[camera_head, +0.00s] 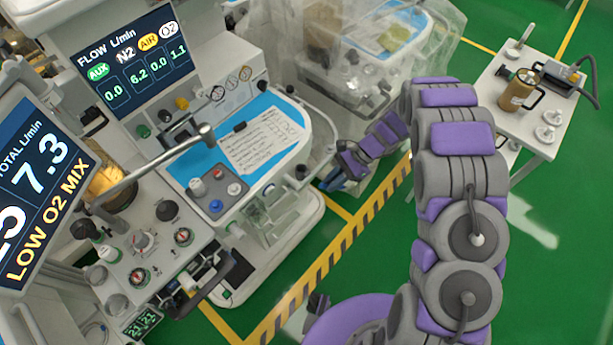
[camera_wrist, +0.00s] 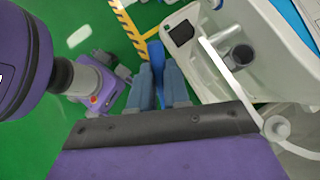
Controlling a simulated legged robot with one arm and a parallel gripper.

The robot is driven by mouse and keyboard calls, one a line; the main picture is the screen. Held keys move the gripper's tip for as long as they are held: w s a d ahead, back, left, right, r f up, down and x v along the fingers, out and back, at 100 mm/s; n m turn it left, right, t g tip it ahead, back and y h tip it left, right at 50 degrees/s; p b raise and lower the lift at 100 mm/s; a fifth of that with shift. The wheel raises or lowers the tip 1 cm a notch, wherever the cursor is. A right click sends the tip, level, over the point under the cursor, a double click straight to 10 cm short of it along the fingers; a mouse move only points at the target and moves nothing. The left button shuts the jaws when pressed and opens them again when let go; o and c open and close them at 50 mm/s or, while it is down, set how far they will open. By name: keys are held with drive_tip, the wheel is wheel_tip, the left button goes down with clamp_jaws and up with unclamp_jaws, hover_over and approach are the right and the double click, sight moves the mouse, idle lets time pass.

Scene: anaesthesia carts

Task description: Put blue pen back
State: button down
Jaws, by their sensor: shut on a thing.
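The blue pen (camera_wrist: 156,58) sits between the two grey-blue fingers of my gripper (camera_wrist: 158,88) in the wrist view. Its far end points away over the green floor, beside the white cart (camera_wrist: 215,80). In the head view my gripper (camera_head: 335,181) hangs just right of the cart's work surface, and the pen cannot be clearly told from the fingers there. A round dark-mouthed cup (camera_wrist: 240,56) shows on the cart, right of the fingers and apart from the pen. A dark square opening (camera_wrist: 182,33) lies nearer the pen's far end.
A clipboard with a written sheet (camera_head: 262,142) lies on the blue work surface (camera_head: 196,160). Monitors (camera_head: 135,60) stand at the left. A white side table (camera_head: 545,118) holds a brown jug (camera_head: 517,91). Green floor (camera_head: 390,245) is open around the striped yellow line.

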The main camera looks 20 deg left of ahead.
drive_tip(key=w+a+r+m+y, duration=0.1)
drive_tip(key=a+m+y, duration=0.4)
drive_tip(key=a, duration=0.5)
drive_tip(key=w+r+m+t+y+b, duration=0.2)
drive_tip(key=w+r+t+y, duration=0.2)
drive_tip(key=w+y, duration=0.25)
drive_tip(key=shift+y, duration=0.35)
drive_tip(key=f, duration=0.3)
drive_tip(key=f+b, duration=0.1)
drive_tip(key=f, duration=0.6)
drive_tip(key=shift+s+a+f+b, duration=0.15)
drive_tip(key=shift+s+a+b, duration=0.15)
drive_tip(key=shift+s+a, duration=0.1)
drive_tip(key=c, duration=1.4)
unclamp_jaws()
drive_tip(key=shift+a, duration=0.1)
drive_tip(key=shift+c, duration=0.2)
drive_tip(key=o, duration=0.3)
drive_tip(key=shift+d, duration=0.3)
drive_tip(key=shift+o, duration=0.2)
drive_tip(key=shift+d, duration=0.35)
